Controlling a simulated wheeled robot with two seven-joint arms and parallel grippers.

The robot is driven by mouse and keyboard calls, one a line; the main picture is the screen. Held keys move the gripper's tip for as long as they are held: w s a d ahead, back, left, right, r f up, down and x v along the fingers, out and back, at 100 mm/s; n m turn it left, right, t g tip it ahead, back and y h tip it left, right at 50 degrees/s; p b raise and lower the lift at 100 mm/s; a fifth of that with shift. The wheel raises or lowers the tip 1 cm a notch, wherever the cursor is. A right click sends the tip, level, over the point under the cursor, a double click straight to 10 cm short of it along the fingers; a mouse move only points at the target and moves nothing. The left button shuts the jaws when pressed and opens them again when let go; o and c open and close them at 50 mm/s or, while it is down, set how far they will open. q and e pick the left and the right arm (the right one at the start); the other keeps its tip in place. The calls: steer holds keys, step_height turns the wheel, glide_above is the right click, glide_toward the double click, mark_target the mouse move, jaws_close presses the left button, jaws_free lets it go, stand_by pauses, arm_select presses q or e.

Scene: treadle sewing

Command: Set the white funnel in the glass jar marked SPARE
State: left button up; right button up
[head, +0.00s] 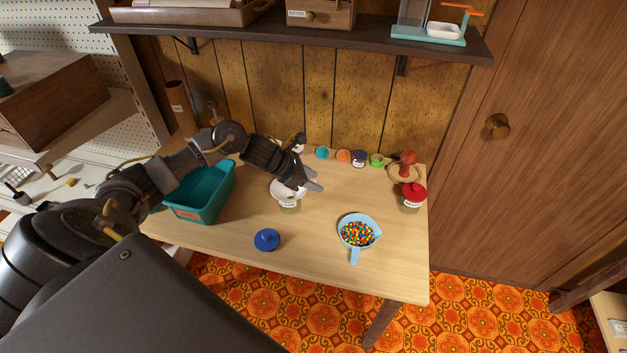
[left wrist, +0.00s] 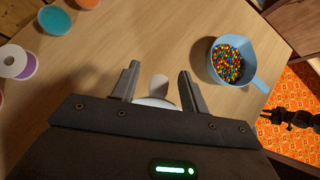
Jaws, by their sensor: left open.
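The white funnel (head: 281,189) shows at the mouth of a small glass jar (head: 290,207) in the middle of the table. The jar has a pale label too small to read. My left gripper (head: 312,182) is open over the funnel's right side and hides part of it. In the left wrist view, part of the white funnel (left wrist: 156,102) and a pale tab show between the parted fingers (left wrist: 158,82). How deep the funnel sits in the jar is hidden. A dark shape at the wrist view's right edge may be my right gripper (left wrist: 292,118); its jaws are unclear.
A teal bin (head: 205,195) stands left of the jar. A blue lid (head: 266,240) and a light blue scoop of colored beads (head: 343,222) lie in front. A red-lidded jar (head: 412,198) stands at right. Small tubs line the back. A shelf (head: 360,40) hangs above.

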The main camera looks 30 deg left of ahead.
arm_select(q)
steer(key=b+v, duration=0.2)
steer(key=v, duration=0.8)
steer(key=shift+s, duration=0.1)
